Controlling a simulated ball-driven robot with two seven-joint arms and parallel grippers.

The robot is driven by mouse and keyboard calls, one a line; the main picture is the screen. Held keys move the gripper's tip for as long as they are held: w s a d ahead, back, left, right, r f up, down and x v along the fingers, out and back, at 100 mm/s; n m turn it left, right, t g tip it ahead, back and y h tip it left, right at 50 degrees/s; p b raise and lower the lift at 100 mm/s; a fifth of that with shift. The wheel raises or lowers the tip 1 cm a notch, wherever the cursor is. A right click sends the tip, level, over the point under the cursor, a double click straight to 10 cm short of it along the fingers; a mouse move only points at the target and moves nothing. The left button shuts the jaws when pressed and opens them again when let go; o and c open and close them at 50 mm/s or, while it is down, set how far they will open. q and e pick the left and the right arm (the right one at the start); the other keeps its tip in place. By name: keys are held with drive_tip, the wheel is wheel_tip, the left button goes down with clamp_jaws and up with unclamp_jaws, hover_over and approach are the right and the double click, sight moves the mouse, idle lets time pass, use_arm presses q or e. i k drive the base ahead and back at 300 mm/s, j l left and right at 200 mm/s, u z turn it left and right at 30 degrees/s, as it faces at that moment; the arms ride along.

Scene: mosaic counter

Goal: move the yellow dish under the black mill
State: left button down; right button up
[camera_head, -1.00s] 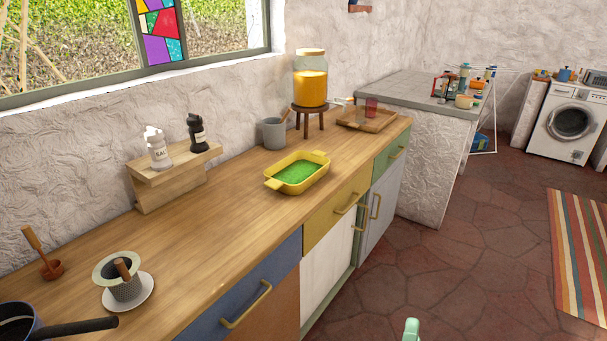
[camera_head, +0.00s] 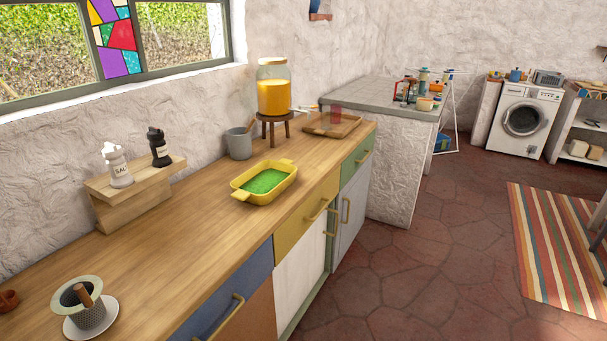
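The yellow dish (camera_head: 284,190) is a rectangular two-handled baking dish with something green inside. It sits on the wooden counter, near the front edge. The black mill (camera_head: 158,147) stands upright on a small wooden riser (camera_head: 139,207) against the wall, to the left of the dish. A white shaker marked SALT (camera_head: 117,165) stands beside the mill on the same riser. The dish is apart from the riser, with bare counter between them. Neither of my grippers is in view.
A grey crock (camera_head: 239,145) and a juice jar (camera_head: 274,92) on a stool stand behind the dish. A wooden tray (camera_head: 332,124) lies farther back. A patterned cup on a saucer (camera_head: 111,313) is at the near left. Counter (camera_head: 170,256) in front of the riser is clear.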

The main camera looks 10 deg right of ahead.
sight(261, 185)
drive_tip(key=i+l, duration=0.2)
drive_tip(key=l, duration=0.15)
drive_tip(key=i+l+u, duration=0.15)
drive_tip(key=l, duration=0.15)
drive_tip(key=i+l, duration=0.2)
drive_tip(key=l, duration=0.15)
drive_tip(key=i+l+u, duration=0.1)
drive_tip(key=l, duration=0.25)
drive_tip(key=i+l+u, duration=0.1)
drive_tip(key=l, duration=0.25)
drive_tip(key=i+l, duration=0.25)
drive_tip(key=l+u, duration=0.05)
drive_tip(key=l, duration=0.05)
